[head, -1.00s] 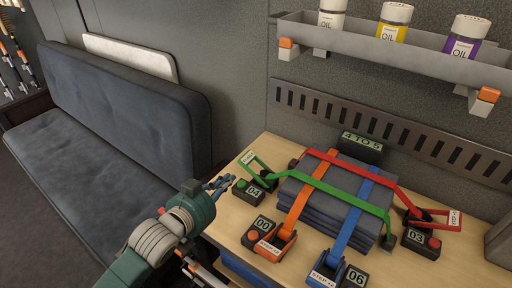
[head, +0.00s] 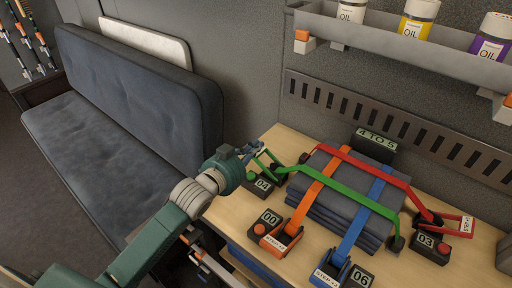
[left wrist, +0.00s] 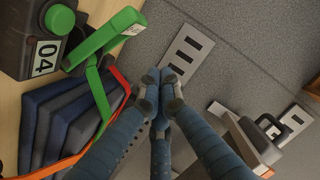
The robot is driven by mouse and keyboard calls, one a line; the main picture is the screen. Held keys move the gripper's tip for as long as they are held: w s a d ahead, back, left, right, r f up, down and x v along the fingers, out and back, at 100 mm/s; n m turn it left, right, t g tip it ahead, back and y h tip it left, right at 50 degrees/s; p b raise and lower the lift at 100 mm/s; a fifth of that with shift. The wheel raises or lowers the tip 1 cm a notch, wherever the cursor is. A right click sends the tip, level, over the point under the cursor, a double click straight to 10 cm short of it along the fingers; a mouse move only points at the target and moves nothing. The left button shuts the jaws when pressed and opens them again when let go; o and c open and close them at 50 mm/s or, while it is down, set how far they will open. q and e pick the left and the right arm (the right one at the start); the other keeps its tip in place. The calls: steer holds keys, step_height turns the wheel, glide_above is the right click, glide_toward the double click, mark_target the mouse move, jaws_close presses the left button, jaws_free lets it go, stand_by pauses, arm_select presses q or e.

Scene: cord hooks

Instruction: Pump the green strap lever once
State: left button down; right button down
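The green strap (head: 335,191) runs over a stack of dark folded pads (head: 330,205). Its green lever (head: 266,160) stands raised at the table's back left, by a box reading 04 (head: 263,183). My left gripper (head: 252,150) is at the lever's upper end, partly overlapping it in the head view. In the left wrist view the gripper's fingertips (left wrist: 160,82) are together with nothing visible between them. The green lever (left wrist: 105,40) lies just left of them there, apart in the picture. My right gripper is not in view.
Orange (head: 277,238), blue (head: 332,270) and red (head: 438,220) ratchets sit around the stack, with counters reading 00, 06 and 03. A sign (head: 375,145) reads 4 TO 5. A shelf of oil bottles (head: 417,22) hangs above. A sofa (head: 130,100) stands left.

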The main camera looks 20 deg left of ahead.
mark_target(256, 156)
arm_select(q)
steer(key=w+f, duration=0.3)
steer(key=shift+w+a+f+p, duration=0.15)
steer(key=shift+w+a+p, duration=0.1)
steer(key=shift+w+p, duration=0.1)
steer(key=shift+a+f, duration=0.3)
steer(key=shift+f, duration=0.15)
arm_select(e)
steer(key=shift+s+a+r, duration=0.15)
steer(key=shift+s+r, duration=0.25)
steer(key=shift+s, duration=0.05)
